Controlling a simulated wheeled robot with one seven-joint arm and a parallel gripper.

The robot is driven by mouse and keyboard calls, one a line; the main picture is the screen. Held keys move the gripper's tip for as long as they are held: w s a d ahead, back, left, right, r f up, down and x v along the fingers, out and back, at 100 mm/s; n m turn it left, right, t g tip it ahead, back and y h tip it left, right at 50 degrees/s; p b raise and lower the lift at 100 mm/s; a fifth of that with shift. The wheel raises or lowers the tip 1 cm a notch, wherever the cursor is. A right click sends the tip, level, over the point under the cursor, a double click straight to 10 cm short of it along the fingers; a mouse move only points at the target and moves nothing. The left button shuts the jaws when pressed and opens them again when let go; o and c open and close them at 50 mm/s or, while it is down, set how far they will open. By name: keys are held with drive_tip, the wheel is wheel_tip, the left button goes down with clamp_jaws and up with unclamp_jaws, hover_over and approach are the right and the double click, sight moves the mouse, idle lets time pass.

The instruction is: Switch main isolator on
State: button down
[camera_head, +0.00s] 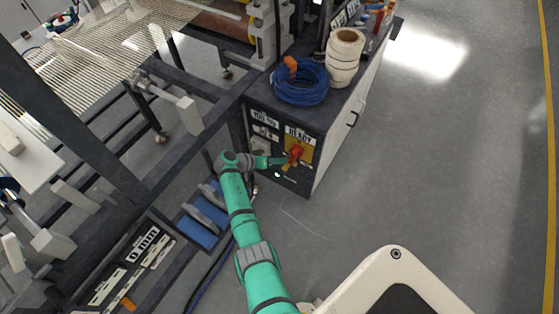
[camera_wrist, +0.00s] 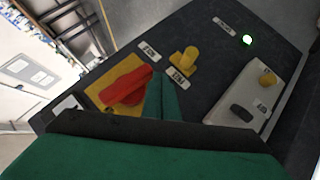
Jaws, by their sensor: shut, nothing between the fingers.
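The main isolator is a red rotary handle (camera_head: 295,152) on a yellow plate, on the dark front panel of a cabinet (camera_head: 323,139). In the wrist view the red handle (camera_wrist: 126,87) lies slanted across its yellow plate (camera_wrist: 98,93). My gripper (camera_head: 283,161) is shut and empty, with its green fingertips (camera_wrist: 160,80) just beside the handle's right end in the wrist view. I cannot tell whether they touch it. The dark gripper body hides the panel's lower part.
Right of the handle in the wrist view are a yellow knob (camera_wrist: 184,61), a lit green lamp (camera_wrist: 247,40) and a grey box (camera_wrist: 240,95) with buttons. A blue hose coil (camera_head: 301,86) and cream rolls (camera_head: 344,58) sit on the cabinet. Floor to the right is clear.

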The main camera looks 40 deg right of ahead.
idle(0.3)
drive_tip(key=s+a+r, duration=0.8)
drive_tip(key=s+r, duration=0.3)
drive_tip(key=r, duration=0.2)
drive_tip(key=shift+s, duration=0.2)
drive_tip(key=shift+a, duration=0.1)
idle(0.5)
